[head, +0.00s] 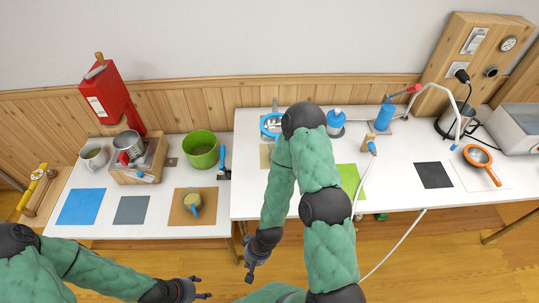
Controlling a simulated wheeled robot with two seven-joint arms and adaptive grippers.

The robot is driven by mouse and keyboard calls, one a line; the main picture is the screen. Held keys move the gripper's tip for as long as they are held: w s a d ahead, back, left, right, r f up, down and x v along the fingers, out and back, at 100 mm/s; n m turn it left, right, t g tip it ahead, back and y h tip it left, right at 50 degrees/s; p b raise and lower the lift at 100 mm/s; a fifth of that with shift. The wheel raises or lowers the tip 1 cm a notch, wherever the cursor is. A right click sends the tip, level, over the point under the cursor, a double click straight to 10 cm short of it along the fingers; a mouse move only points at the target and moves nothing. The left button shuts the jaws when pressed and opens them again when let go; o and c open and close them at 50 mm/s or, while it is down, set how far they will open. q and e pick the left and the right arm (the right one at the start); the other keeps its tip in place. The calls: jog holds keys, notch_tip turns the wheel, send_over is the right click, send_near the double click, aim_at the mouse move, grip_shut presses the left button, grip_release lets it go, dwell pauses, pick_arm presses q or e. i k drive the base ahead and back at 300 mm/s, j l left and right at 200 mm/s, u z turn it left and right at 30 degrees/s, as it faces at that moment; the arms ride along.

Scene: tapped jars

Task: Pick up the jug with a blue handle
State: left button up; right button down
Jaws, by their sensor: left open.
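A green round vessel (200,150) stands at the back of the left white table. An upright blue handle-like piece (222,157) shows at its right side; I cannot tell whether it is joined to the vessel. My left gripper (202,288) is open and empty at the bottom, in front of the left table and well short of the vessel. My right gripper (249,276) points down over the floor in front of the gap between the tables, with nothing visible in it; its fingers are too small to read.
A white jug (94,156), a metal cup (129,145) with a red part and a small cup (193,203) on a brown mat share the left table. My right arm partly hides a blue-rimmed item (270,125) on the right table. A white hose (365,180) hangs there.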

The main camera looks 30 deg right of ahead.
aim_at(190, 197)
jog(key=z, duration=1.1)
jog(key=u, duration=1.45)
jog(key=l+u, duration=0.25)
jog(key=u, duration=0.15)
jog(key=l+u, duration=0.25)
jog(key=u, duration=0.15)
jog(key=k+l+u, duration=0.1)
jog(key=u, duration=0.3)
jog(key=k+l+u, duration=0.1)
jog(key=l+u, duration=0.3)
jog(key=k+l, duration=0.2)
